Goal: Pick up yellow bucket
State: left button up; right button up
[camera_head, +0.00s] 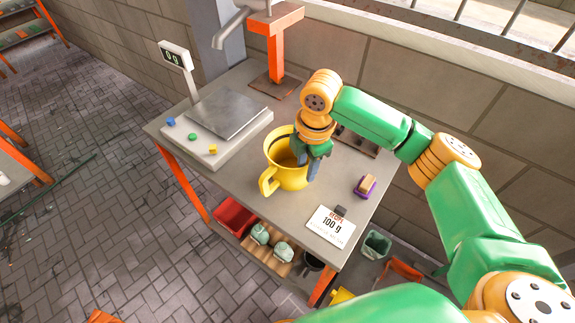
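The yellow bucket (285,178) looks like a large mug with a handle on its lower left side. It appears upright on the grey worktable (330,185), near its middle. My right gripper (311,162) reaches down from above at the bucket's right rim. One dark finger shows against the outside of the wall, and another part of the gripper overlaps the bucket's mouth. The gripper covers the right part of the rim, so I cannot tell whether it grips the wall or only stands around it. My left gripper is not in view.
A scale (226,112) with a "0 g" display (174,55) stands left of the bucket. A "100 g" recipe card (331,226) and a small purple-and-tan block (366,185) lie to the right. An orange stand (276,50) is behind. A red bin (234,215) sits on the lower shelf.

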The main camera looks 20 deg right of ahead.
jog(key=f, duration=0.4)
jog(key=shift+w+d+f, duration=0.1)
jog(key=shift+w+d, duration=0.15)
jog(key=shift+d, duration=0.05)
jog(key=shift+w+f, duration=0.15)
jog(key=shift+w, duration=0.05)
jog(key=shift+s, duration=0.2)
grip_shut()
dwell(0.6)
